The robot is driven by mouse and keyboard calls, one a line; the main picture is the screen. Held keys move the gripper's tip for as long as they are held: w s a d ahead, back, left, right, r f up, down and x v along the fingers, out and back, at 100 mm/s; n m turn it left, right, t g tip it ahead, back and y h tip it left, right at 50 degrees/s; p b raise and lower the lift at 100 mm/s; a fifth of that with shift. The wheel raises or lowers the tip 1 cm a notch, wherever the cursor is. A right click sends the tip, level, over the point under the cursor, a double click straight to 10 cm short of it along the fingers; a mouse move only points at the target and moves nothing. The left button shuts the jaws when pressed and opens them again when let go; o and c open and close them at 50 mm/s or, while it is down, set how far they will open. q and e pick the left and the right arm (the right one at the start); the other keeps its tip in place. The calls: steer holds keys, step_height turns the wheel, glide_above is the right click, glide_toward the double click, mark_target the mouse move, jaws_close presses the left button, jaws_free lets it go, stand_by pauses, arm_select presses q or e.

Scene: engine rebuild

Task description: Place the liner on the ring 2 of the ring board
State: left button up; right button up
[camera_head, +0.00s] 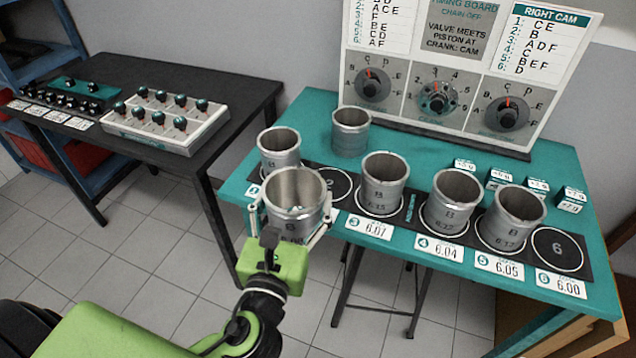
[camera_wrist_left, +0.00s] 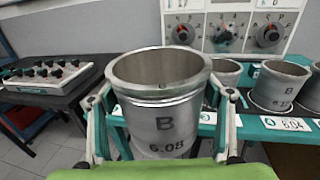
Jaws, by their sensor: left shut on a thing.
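My left gripper (camera_head: 292,218) is shut around a silver, open-topped liner (camera_head: 293,190), one finger on each side. The liner is upright and held in front of the board's near edge. In the left wrist view this liner (camera_wrist_left: 165,115) reads "B 6.08". The black ring board (camera_head: 409,212) lies on the teal table. Its ring 2 (camera_head: 335,183) shows empty just right of and beyond the held liner, which hides part of the board. Ring 6 (camera_head: 557,249) is also empty. Liners stand at ring 1 (camera_head: 279,147), ring 3 (camera_head: 383,185), ring 4 (camera_head: 452,200) and ring 5 (camera_head: 513,218). My right gripper is not in view.
Another liner (camera_head: 350,131) stands on the teal table (camera_head: 420,145) behind the ring board. The timing board (camera_head: 440,75) rises at the back. Small white-and-black boxes (camera_head: 537,186) sit at right. A dark table (camera_head: 190,75) with a knobbed tray (camera_head: 165,118) is at left.

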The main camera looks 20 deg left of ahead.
mark_target(311, 181)
arm_select(q)
steer(key=shift+n+y, duration=0.3)
steer(key=w, duration=0.1)
steer(key=w+b, duration=0.1)
steer(key=w, duration=0.1)
steer(key=w+d, duration=0.1)
steer(key=w, duration=0.1)
steer(key=shift+d+r+b, duration=0.1)
steer(key=shift+r+b, duration=0.25)
steer(key=w+d+r+b, duration=0.2)
steer(key=w+d, duration=0.2)
steer(key=w, duration=0.1)
steer(key=shift+w+a+f+b, duration=0.25)
steer(key=shift+w+a+f, duration=0.75)
steer(key=shift+w+f, duration=1.1)
steer(key=shift+w+a+f+b, duration=0.2)
steer(key=shift+w+a+f, duration=0.75)
steer(key=shift+w+f, duration=1.15)
steer(key=shift+w+a+f+b, duration=0.25)
steer(key=shift+w+a+f, duration=0.75)
steer(key=shift+w+f, duration=1.05)
steer(key=shift+w+r, duration=0.1)
steer(key=o, duration=1.2)
steer(key=shift+f, duration=0.2)
steer(key=shift+c, duration=0.2)
